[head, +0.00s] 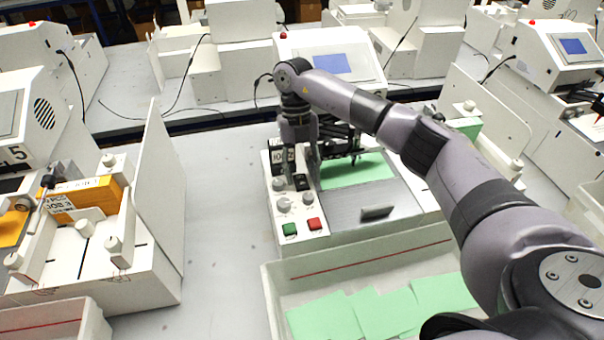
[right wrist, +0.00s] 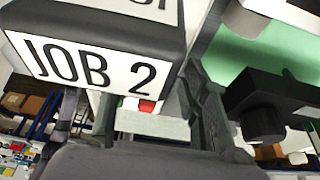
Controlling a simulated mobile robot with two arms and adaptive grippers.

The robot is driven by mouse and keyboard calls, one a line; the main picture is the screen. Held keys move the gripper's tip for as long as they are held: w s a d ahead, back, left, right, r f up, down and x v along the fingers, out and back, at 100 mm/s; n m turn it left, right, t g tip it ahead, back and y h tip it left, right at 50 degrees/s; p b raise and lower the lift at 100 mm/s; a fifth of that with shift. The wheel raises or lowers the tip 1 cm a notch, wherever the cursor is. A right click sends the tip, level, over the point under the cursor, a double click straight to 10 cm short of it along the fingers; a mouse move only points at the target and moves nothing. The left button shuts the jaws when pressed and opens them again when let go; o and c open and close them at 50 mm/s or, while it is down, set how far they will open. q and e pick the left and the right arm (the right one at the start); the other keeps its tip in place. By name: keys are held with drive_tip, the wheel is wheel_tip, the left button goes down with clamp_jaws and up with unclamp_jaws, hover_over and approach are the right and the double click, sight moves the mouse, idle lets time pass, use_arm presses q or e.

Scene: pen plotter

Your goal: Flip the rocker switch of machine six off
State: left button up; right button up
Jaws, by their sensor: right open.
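The pen plotter (head: 335,60) in the middle of the head view has a white control panel (head: 312,241) at its left side. Its number does not show. A black rocker switch (head: 302,182) sits on the panel above the knobs; which way it is tipped I cannot tell. My right gripper (head: 304,176) points down over the panel, open, its fingertips close to the switch; contact is unclear. In the right wrist view its open fingers (right wrist: 155,112) show beside a dark block labelled JOB 2 (right wrist: 85,62). The switch cannot be made out there. My left gripper is not in view.
White knobs (head: 283,205), a green button (head: 289,229) and a red button (head: 314,224) lie below the switch. Green paper (head: 355,169) lies on the plotter bed. A white bin (head: 268,300) stands in front. A neighbouring machine (head: 150,200) stands left, beyond clear table.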

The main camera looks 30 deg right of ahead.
sight(298, 174)
drive_tip(key=a+v, duration=0.1)
drive_tip(key=v, duration=1)
drive_tip(key=shift+d, duration=0.45)
drive_tip(key=shift+f, duration=0.1)
